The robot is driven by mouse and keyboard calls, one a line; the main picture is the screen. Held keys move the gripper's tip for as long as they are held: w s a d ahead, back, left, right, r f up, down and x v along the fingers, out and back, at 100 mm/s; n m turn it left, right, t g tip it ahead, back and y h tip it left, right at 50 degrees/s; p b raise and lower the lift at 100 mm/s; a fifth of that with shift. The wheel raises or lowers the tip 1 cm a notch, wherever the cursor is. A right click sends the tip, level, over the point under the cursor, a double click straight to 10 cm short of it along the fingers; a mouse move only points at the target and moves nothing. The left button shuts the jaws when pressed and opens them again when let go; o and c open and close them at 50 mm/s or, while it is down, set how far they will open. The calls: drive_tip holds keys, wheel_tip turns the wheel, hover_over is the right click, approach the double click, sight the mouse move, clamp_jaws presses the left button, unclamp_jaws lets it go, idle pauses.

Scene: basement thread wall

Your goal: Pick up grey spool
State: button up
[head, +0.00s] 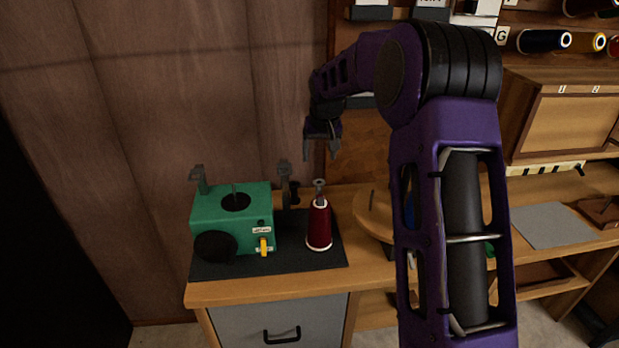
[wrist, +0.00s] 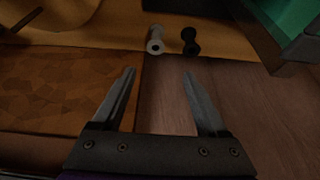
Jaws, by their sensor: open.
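The grey spool (wrist: 155,40) lies or stands on the wooden bench near its back edge; in the wrist view it is close to a black spool (wrist: 190,41). In the head view, a small grey shape that appears to be the grey spool (head: 319,185) shows just above the red thread cone (head: 319,225), which partly hides it. My gripper (head: 320,158) is open and empty, in the air above the back of the bench. In the wrist view my gripper (wrist: 159,72) has its fingers spread, with the grey spool beyond the tips and not touched.
A green machine (head: 245,236) stands on a dark mat (head: 285,265) left of the cone. A round wooden disc (head: 373,212) is to the right, partly behind my arm. The wall panel (head: 200,100) rises behind. A wooden cabinet (head: 565,125) stands at right.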

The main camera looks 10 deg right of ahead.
sight(317, 184)
drive_tip(key=b+x, duration=0.1)
drive_tip(key=x, duration=1.1)
drive_tip(key=shift+s, duration=0.2)
drive_tip(key=shift+d+b+x, duration=0.25)
drive_tip(key=shift+x, duration=1.1)
drive_tip(key=shift+d+b+x, duration=0.2)
drive_tip(key=shift+x, duration=1.2)
clamp_jaws()
